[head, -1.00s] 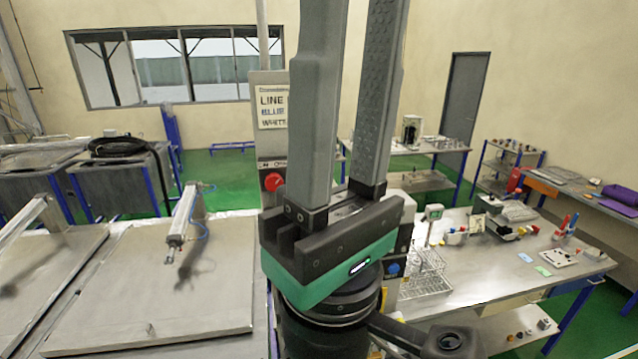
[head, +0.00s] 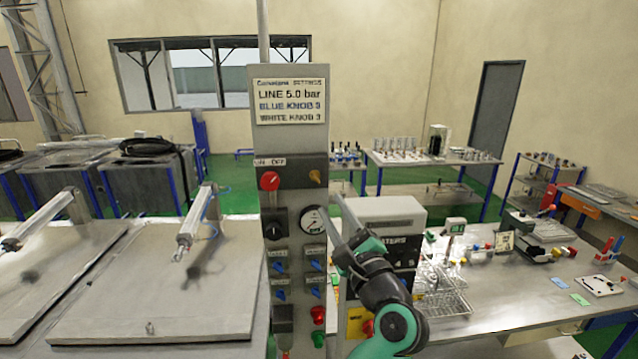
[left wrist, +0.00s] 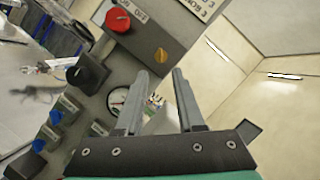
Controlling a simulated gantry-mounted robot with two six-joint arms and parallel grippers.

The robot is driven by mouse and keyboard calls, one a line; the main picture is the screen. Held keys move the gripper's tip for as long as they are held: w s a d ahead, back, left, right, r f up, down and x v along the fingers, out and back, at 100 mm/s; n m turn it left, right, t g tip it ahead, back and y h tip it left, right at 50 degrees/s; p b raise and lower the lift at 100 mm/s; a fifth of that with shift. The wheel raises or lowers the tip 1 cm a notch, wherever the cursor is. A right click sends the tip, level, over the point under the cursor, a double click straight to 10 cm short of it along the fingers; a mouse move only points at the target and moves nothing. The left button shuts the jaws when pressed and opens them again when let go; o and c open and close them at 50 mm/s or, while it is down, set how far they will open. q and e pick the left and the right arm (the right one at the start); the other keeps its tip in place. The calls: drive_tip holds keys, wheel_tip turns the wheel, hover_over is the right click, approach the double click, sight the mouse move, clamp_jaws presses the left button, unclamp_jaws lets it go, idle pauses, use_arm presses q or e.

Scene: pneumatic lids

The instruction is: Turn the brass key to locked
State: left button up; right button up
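The brass key (head: 314,176) sits on the dark upper block of the control column, right of the red knob (head: 269,181). In the left wrist view the brass key (left wrist: 160,56) shows just beyond the fingertips, with the red knob (left wrist: 118,19) to its upper left. My left gripper (head: 333,207) is below and slightly right of the key in the head view. In the left wrist view my left gripper (left wrist: 160,72) is open, with an empty gap between its fingers. It does not appear to touch the key. My right gripper is not in view.
The column carries a black knob (head: 274,224), a round gauge (head: 313,220) and several blue knobs below. A settings sign (head: 290,101) is above. A white-topped box (head: 384,212) stands close behind at right; flat lids (head: 165,280) lie at left.

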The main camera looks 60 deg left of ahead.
sight(317, 181)
use_arm(q)
drive_tip(key=p+x, duration=0.2)
drive_tip(key=x, duration=0.5)
drive_tip(key=shift+a+r, duration=0.1)
drive_tip(key=shift+r, duration=0.1)
drive_tip(key=shift+a, duration=0.55)
clamp_jaws()
